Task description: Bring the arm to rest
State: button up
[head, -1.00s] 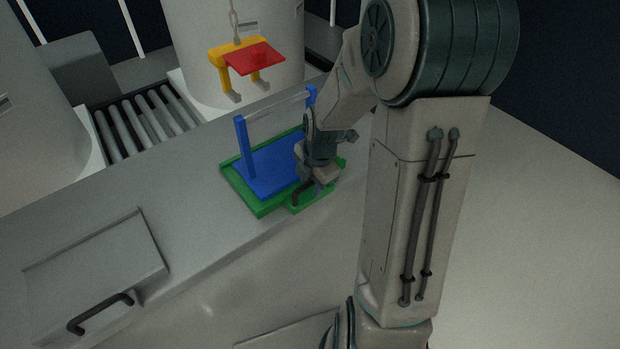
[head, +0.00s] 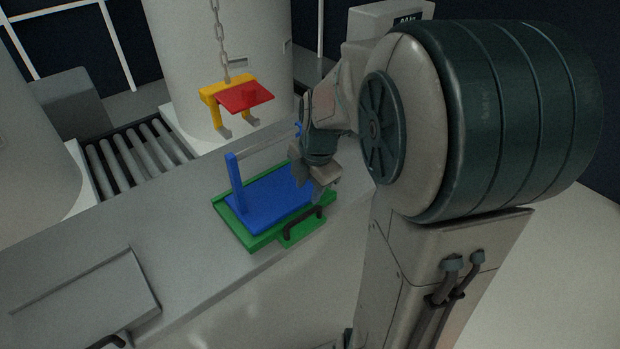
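My arm reaches in from the right. My gripper (head: 320,192) points down, just above and behind the black handle (head: 304,223) of a green tray (head: 255,240). A small gap seems to show between gripper and handle. The fingers are small and dark, so I cannot tell whether they are open or shut. A blue frame (head: 262,203) with an upright post and a grey crossbar stands on the green tray. My arm hides its right side.
A yellow lifting hook piece with a red plate (head: 246,97) hangs on a chain (head: 222,50) behind the tray. A roller conveyor (head: 135,155) and large pale tanks (head: 225,50) stand at the back. A lidded panel (head: 90,295) lies at lower left. The counter between is clear.

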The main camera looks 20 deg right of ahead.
jog(key=shift+s+d+r, duration=0.1)
jog(key=shift+s+r, duration=0.05)
jog(key=shift+r, duration=0.75)
jog(key=s+a+r+m, duration=0.1)
jog(key=s+a+m, duration=0.1)
jog(key=s+m, duration=0.4)
jog(key=s+a+r+m+p, duration=0.1)
jog(key=s+m, duration=0.6)
jog(key=m, duration=0.8)
jog(key=shift+a+r+m+t+h, duration=0.35)
jog(key=shift+a+r, duration=0.4)
jog(key=shift+a, duration=0.4)
jog(key=shift+s+d, duration=0.1)
